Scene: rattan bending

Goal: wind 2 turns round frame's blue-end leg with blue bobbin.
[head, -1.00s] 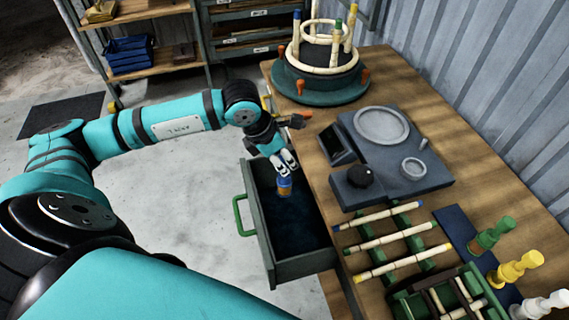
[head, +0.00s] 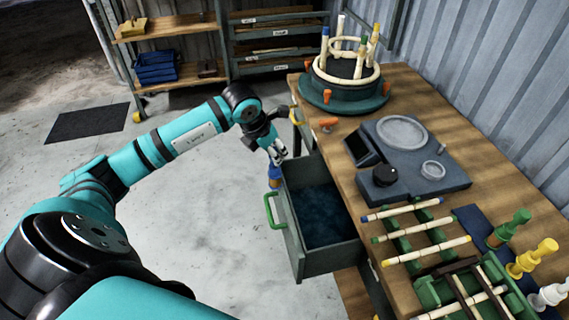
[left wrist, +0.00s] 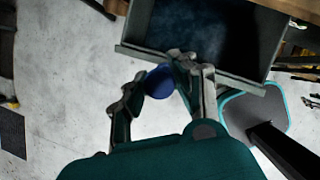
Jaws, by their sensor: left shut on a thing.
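My left gripper (head: 277,156) is shut on the blue bobbin (head: 274,173), which hangs below the fingers just outside the drawer's left rim. In the left wrist view the bobbin's round blue end (left wrist: 160,82) sits between the two fingers. The frame (head: 346,72) is a round rattan piece with upright legs, standing on a dark green turntable base at the far end of the bench. Its blue-end leg (head: 325,45) is at the left of the ring. The gripper is well apart from it. My right gripper is not in view.
The open drawer (head: 289,237) juts from the bench front. Orange pegs (head: 328,123) stand around the turntable. A grey device (head: 425,180), rattan sticks (head: 411,209) and green, yellow and white bobbins (head: 508,228) occupy the bench (head: 470,135). The floor left of the drawer is clear.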

